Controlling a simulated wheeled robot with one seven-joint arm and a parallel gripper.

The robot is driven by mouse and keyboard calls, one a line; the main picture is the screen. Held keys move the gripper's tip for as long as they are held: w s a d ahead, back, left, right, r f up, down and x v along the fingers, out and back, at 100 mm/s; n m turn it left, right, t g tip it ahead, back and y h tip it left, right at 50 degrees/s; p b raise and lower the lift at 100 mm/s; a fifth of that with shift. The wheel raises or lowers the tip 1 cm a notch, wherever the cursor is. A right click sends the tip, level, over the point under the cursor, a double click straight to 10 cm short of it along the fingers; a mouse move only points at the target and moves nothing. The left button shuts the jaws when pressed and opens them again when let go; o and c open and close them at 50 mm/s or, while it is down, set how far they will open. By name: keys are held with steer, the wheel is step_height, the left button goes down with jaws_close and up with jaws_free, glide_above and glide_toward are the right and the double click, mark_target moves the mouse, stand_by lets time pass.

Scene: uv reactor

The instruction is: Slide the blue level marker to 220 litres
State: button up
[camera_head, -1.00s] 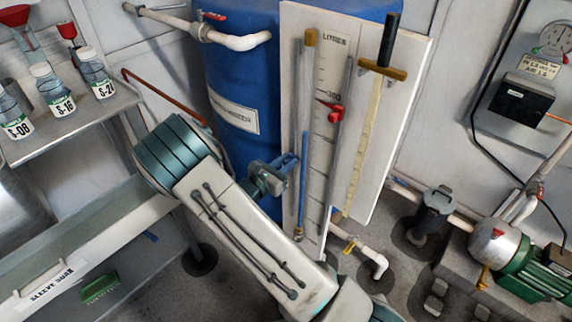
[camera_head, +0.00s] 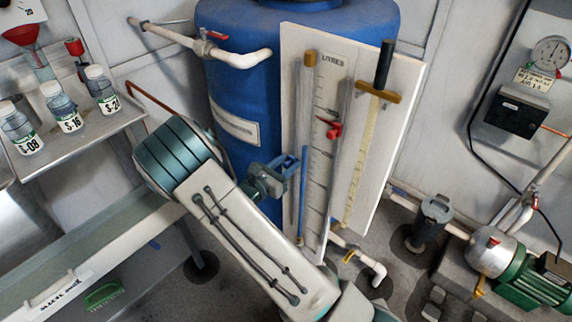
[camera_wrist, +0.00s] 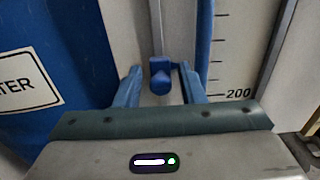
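The blue level marker (camera_wrist: 160,76) is a small blue knob on a thin vertical rod in the wrist view. My gripper (camera_wrist: 160,72) has its two blue fingers apart, one on each side of the knob, with visible gaps. In the head view my gripper (camera_head: 284,172) is at the left edge of the white gauge board (camera_head: 388,140), and I cannot make out the marker there. The litre scale (camera_head: 320,165) stands to the right of the gripper. Its 200 label (camera_wrist: 238,93) shows right of the fingers in the wrist view.
A blue-filled sight tube (camera_head: 303,190) runs close to the right finger. A red pointer (camera_head: 331,128) sits on the scale. A T-handled dipstick (camera_head: 380,90) hangs on the board. The blue tank (camera_head: 240,80) is directly behind, with a white pipe (camera_head: 240,56) above.

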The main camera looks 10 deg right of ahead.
steer(key=shift+a, duration=0.1)
steer(key=p+v, duration=0.1)
steer(key=v, duration=1.2)
steer(key=shift+s+a, duration=0.25)
steer(key=shift+s, duration=0.05)
steer(key=s+d+r+m+g+y+p, duration=0.2)
steer(key=s+d+r+m+g+p, duration=0.2)
steer(key=s+d+r+m+g, duration=0.25)
steer(key=s+d+r+m+g+y+p, duration=0.3)
steer(key=d+r+m+g+p, duration=0.15)
steer(key=r+m, duration=0.35)
steer(key=s+r+m+t+y+p, duration=0.1)
steer(key=s+r+m+y+p, duration=0.3)
steer(key=r, duration=0.5)
steer(key=s+r+m+t+y+p, duration=0.2)
steer(key=s+r+m+y+p, duration=0.2)
steer(key=r, duration=0.6)
steer(key=s+m+y, duration=0.1)
steer(key=s+m, duration=0.1)
steer(key=m, duration=0.1)
steer(key=shift+y+p, duration=0.3)
steer(key=shift+p, duration=0.1)
stand_by(0.4)
